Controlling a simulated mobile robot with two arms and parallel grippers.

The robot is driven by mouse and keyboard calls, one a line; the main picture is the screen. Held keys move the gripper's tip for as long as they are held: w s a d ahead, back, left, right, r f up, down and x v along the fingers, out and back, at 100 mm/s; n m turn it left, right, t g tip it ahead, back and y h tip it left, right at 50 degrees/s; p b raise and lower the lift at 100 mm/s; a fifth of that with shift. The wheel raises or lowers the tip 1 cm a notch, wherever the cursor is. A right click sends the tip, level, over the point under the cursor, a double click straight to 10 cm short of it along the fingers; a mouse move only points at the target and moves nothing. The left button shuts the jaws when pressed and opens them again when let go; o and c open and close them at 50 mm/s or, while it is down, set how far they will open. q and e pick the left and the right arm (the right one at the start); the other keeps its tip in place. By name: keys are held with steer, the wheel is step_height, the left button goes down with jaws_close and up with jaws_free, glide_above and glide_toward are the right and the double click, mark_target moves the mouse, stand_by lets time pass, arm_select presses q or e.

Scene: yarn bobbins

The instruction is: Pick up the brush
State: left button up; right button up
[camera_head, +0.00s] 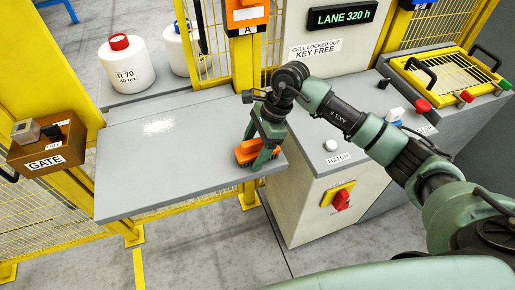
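The brush (249,151) is an orange block with dark bristles at the right end of the grey shelf. My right gripper (262,158) points down over the brush, with a finger seen in front of it at its right part. The fingers appear to straddle the brush, but I cannot tell whether they press on it. The brush seems to rest on the shelf. My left gripper is not in view.
The grey shelf (150,175) is otherwise clear. White bobbins (126,70) stand behind it. A gate box (47,143) is at the left. A cabinet (310,200) with a red switch (341,200) stands right of the shelf, below my arm.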

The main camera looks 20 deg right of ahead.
mark_target(253, 141)
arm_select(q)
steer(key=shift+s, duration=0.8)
arm_select(e)
jaws_close()
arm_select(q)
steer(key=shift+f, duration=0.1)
arm_select(e)
steer(key=shift+r, duration=0.1)
steer(key=shift+r, duration=0.4)
arm_select(q)
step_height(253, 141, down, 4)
steer(key=b, duration=0.4)
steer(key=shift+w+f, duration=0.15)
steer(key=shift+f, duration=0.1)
arm_select(e)
step_height(253, 141, up, 19)
